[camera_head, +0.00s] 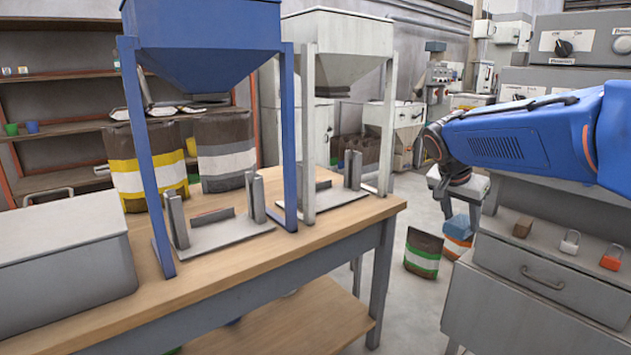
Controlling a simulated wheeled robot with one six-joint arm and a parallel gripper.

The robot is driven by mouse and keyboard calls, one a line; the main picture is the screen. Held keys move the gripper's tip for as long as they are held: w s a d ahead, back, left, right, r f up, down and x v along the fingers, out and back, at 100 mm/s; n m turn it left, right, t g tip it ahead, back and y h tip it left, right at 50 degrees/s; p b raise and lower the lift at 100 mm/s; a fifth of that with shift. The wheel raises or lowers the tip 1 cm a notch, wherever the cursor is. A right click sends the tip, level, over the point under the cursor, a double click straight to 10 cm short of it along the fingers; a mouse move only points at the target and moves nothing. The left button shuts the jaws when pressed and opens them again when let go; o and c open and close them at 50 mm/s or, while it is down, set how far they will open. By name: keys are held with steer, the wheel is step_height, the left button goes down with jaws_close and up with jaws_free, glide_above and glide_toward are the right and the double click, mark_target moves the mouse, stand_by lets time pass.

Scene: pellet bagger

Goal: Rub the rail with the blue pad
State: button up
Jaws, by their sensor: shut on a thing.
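My gripper (459,208) hangs at the right, above the floor gap between the workbench and the grey drawer cabinet. It points down, its dark fingers shut on a blue pad (458,226). The pad is small in view, apart from the bench and the cabinet top. No part is plainly marked as the rail. A low grey bar (212,217) lies on the flat base plate under the blue hopper, between two upright posts. A similar low bar (316,186) shows under the grey hopper. I cannot tell which is the rail.
The wooden workbench (375,211) carries the blue hopper (207,50), the grey hopper (340,50) and a grey box (65,265). A brown block (523,226), pale padlock (570,242) and orange padlock (611,258) lie on the cabinet (545,283).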

steer(key=w+a+f+n+t+y, duration=0.1)
steer(key=w+a+f+n, duration=0.15)
steer(key=w+f, duration=1.2)
steer(key=w+a+f+n+y, duration=0.1)
steer(key=w+a+f+n, duration=0.1)
steer(key=f, duration=0.8)
steer(key=w+a+f+n+t+y, duration=0.1)
steer(key=w+a+f+n, duration=0.1)
steer(key=f, duration=0.9)
steer(key=shift+w+a, duration=0.5)
steer(key=shift+w, duration=0.2)
steer(key=shift+n, duration=0.25)
